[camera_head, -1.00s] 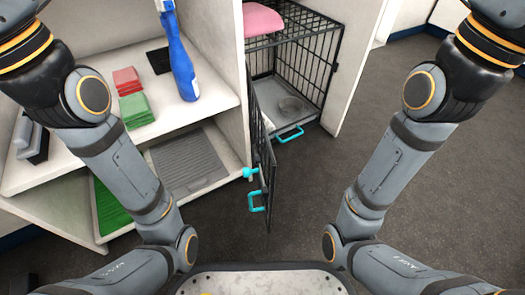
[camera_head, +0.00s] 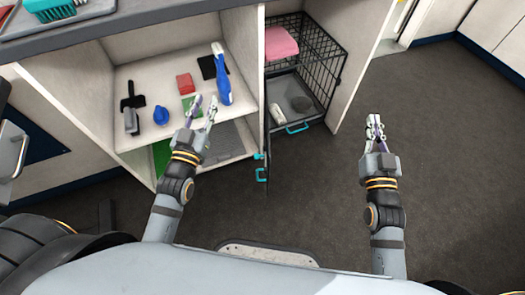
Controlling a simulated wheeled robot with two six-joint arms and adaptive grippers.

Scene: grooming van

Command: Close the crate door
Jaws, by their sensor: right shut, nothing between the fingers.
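The black wire crate (camera_head: 337,68) stands in the right bay of the white cabinet. Its door (camera_head: 266,145) stands open and shows nearly edge-on at the crate's left front, sticking out toward me. A cyan handle (camera_head: 261,175) is on the door. Another cyan handle (camera_head: 297,128) is low at the crate's front. My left gripper (camera_head: 204,101) is open and empty, left of the door, over the shelf area in the picture. My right gripper (camera_head: 374,122) is shut and empty, over the floor to the right of the crate and apart from the door.
The left shelf (camera_head: 137,85) holds a blue bottle (camera_head: 221,88) and several smaller things. The grey floor (camera_head: 315,190) right of the door is clear.

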